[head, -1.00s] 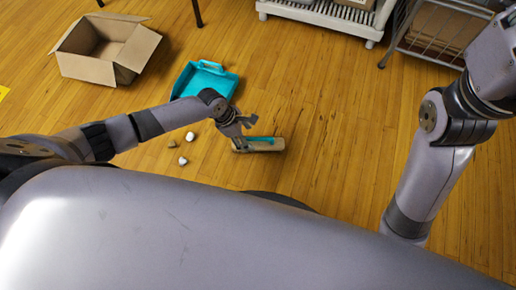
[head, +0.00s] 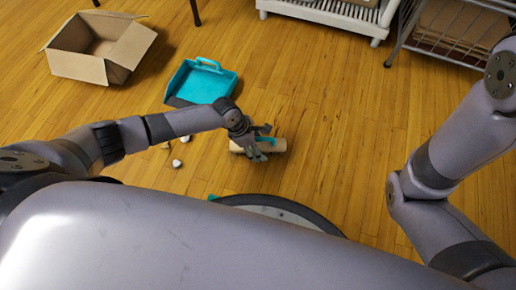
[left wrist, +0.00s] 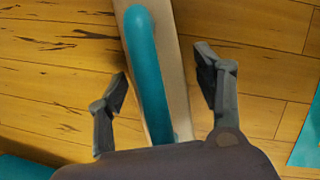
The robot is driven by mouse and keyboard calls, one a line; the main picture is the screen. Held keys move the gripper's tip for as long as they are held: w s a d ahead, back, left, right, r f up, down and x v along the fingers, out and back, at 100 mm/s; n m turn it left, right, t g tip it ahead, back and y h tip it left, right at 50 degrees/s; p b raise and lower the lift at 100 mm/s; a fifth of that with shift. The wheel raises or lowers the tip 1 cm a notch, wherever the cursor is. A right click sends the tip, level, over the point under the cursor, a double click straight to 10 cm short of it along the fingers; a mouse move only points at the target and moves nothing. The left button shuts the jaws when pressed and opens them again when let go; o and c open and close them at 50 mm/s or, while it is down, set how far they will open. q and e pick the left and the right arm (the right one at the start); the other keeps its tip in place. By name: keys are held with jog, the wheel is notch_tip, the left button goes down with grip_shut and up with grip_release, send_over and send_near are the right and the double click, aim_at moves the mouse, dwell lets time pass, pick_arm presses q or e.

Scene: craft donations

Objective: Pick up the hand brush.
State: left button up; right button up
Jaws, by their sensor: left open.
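The hand brush (head: 276,146) lies on the wooden floor, with a tan body and a teal handle. In the left wrist view the teal handle (left wrist: 146,62) runs lengthwise between the fingers, with the tan body beside and under it. My left gripper (head: 258,148) is over the brush, open, one finger on each side of the handle, with gaps on both sides. In the head view the gripper hides part of the brush. My right gripper is outside the views; only my right arm shows.
A teal dustpan (head: 203,82) lies on the floor behind the gripper. Small pale lumps (head: 177,162) lie left of the brush. An open cardboard box (head: 100,46) stands at the back left. A white rack (head: 325,17) and a wire cart (head: 440,42) stand at the back. Floor right of the brush is clear.

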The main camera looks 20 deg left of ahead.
pick_arm(q)
jog(key=shift+c, duration=0.3)
jog(key=c, duration=1.3)
